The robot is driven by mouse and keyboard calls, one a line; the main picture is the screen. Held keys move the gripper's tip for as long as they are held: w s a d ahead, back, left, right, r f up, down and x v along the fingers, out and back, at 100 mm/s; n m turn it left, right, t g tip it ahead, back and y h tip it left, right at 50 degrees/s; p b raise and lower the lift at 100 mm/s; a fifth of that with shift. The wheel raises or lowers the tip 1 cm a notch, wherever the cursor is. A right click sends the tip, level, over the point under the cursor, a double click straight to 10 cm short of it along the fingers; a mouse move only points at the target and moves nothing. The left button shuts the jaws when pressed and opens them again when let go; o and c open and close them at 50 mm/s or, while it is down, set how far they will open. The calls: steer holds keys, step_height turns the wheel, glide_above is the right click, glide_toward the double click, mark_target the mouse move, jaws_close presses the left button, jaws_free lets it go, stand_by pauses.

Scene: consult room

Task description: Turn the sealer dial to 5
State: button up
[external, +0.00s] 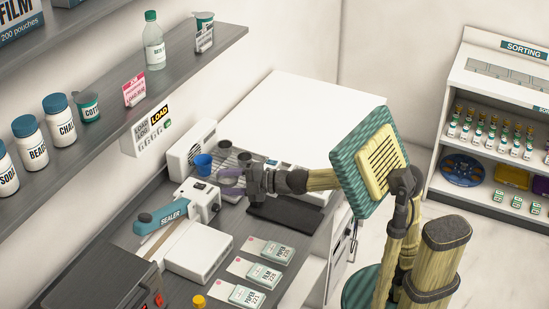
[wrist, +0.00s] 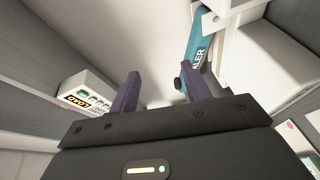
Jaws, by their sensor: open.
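The sealer (external: 198,252) is a white unit with a teal arm (external: 162,218) on the counter. The teal arm also shows at the upper right of the wrist view (wrist: 201,42). A small dark round knob, which looks like the dial (wrist: 178,84), shows close beside my right finger in the wrist view. On the sealer's white head, a dark round spot (external: 214,208) shows in the external view. Its number marks cannot be read. My gripper (external: 222,181) is open and empty, its purple fingers apart (wrist: 159,72), just right of the sealer head. Contact cannot be told.
A blue cup (external: 204,164) stands behind the fingers. A dark mat (external: 285,218) and several labelled pouch packs (external: 264,274) lie on the counter. The LOAD panel (external: 152,130) is on the wall below a shelf of jars. A sorting rack (external: 500,120) stands right.

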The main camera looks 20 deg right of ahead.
mark_target(218, 209)
steer(key=s+d+m+t+h, duration=0.15)
steer(key=d+m, duration=0.35)
steer(key=m, duration=0.7)
steer(key=s+d+m+t+h, duration=0.15)
steer(key=d+m, duration=0.25)
steer(key=m, duration=0.8)
steer(key=d+f+g+b, duration=0.1)
steer(key=d+f, duration=0.3)
steer(key=f, duration=0.6)
steer(key=shift+w+n+g+b, duration=0.3)
steer(key=shift+w+g+b, duration=0.05)
steer(key=shift+g, duration=0.55)
steer(key=shift+f, duration=0.1)
steer(key=b+x, duration=0.4)
steer(key=x, duration=1.3)
steer(key=shift+a+b, duration=0.25)
steer(key=shift+b, duration=0.1)
steer(key=shift+c, duration=0.2)
steer(key=shift+f, duration=0.1)
steer(key=c, duration=1)
